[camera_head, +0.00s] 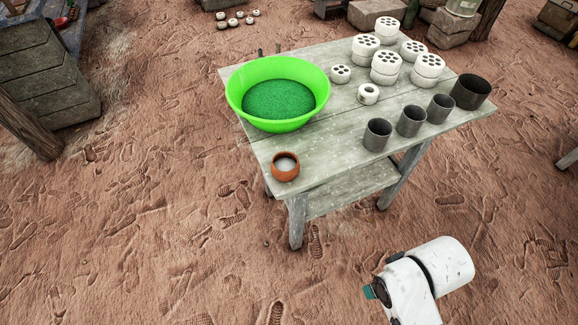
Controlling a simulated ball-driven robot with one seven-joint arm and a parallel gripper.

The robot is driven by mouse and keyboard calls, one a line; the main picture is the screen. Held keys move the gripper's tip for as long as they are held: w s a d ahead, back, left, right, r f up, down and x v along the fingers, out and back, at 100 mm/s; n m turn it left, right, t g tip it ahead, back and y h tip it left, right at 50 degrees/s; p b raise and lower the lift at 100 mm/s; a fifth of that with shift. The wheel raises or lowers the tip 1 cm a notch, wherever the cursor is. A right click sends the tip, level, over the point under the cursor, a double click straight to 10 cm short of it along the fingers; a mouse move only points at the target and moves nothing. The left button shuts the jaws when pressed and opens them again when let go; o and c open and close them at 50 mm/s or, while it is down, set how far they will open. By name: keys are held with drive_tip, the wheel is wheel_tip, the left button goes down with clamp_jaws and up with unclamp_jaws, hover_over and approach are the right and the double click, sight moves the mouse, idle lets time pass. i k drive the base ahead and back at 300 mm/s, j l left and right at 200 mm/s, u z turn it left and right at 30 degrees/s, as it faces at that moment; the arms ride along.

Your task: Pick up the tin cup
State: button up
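Several dark grey metal cups stand upright along the right front edge of the wooden table. The nearest grey cup (377,135) is at the left end of the row, followed by a second cup (410,122) and a third cup (440,109). A wider, darker cup (471,92) stands at the right end. I cannot tell which one is the tin cup. White parts of my arm show at the bottom right, in front of the table and apart from the cups. My gripper's fingers are not visible.
The weathered table (327,159) also holds a bright green basin (236,100) with green contents, a small brown pot (285,168) and white perforated blocks (386,66). A white ring-like piece (368,94) lies behind the cups. Open footprinted ground (180,230) surrounds the table's front and left.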

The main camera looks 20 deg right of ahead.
sight(439, 110)
drive_tip(key=i+z, duration=0.15)
drive_tip(key=z, duration=0.25)
drive_tip(key=i+j+z, duration=0.1)
drive_tip(key=z, duration=0.25)
drive_tip(key=i+j+z, duration=0.1)
drive_tip(key=z, duration=0.3)
drive_tip(key=i, duration=0.1)
